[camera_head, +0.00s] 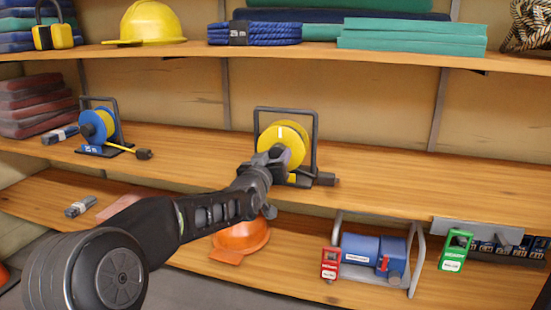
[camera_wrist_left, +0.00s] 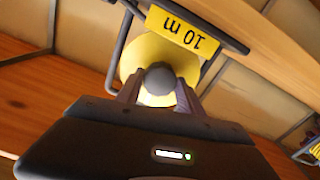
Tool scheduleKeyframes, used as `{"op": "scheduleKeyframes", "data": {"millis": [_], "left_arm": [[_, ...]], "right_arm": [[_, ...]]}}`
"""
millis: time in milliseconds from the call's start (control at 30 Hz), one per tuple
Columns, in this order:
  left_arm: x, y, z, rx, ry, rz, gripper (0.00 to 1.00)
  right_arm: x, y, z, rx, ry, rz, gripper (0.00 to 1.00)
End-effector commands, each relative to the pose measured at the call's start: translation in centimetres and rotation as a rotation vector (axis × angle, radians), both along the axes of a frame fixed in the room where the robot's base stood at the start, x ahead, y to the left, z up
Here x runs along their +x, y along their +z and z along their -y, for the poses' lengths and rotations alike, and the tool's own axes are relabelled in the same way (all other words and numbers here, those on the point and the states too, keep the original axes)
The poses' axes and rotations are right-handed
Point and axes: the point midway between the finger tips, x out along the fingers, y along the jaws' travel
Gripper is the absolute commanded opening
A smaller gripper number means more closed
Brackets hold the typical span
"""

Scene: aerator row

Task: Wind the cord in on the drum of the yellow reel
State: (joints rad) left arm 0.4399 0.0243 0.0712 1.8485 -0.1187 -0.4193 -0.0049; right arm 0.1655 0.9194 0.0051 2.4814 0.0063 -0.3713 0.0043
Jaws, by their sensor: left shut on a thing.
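The yellow reel (camera_head: 286,134) stands on the middle shelf, its yellow drum inside a dark upright tube frame. A white mark shows near the top of the drum face. A dark plug-like piece (camera_head: 325,180) lies at the reel's right foot. My left gripper (camera_head: 271,158) is in front of the drum and covers its lower left part. In the left wrist view the gripper (camera_wrist_left: 159,90) is shut on a round grey knob (camera_wrist_left: 160,77) in front of the yellow drum. A yellow "10 m" label (camera_wrist_left: 182,30) shows there upside down. The cord is mostly hidden. My right gripper is not in view.
A blue reel (camera_head: 97,125) with a yellow cord end stands left on the same shelf. Below are an orange helmet (camera_head: 241,237) and a blue machine (camera_head: 375,252) in a grey frame. The shelf right of the yellow reel is clear.

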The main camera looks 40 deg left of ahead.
Motion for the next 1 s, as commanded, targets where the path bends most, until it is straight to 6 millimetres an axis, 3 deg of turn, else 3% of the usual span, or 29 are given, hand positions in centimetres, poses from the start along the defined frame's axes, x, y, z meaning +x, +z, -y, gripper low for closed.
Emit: {"op": "scheduleKeyframes", "data": {"millis": [333,367,600,1000], "left_arm": [[0.01,-0.17,0.02,0.006,-0.001,-0.006,0.04],[0.0,-0.16,0.01,0.006,-0.001,-0.006,0.45],[0.0,-0.09,0.01,0.005,0.0,-0.004,0.65],[-0.59,0.07,0.2,0.005,0.0,-0.002,0.66]], "right_arm": [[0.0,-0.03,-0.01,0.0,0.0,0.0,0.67],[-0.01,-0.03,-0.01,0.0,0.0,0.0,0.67],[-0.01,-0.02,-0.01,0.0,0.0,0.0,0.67],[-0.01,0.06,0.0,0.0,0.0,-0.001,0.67]]}}
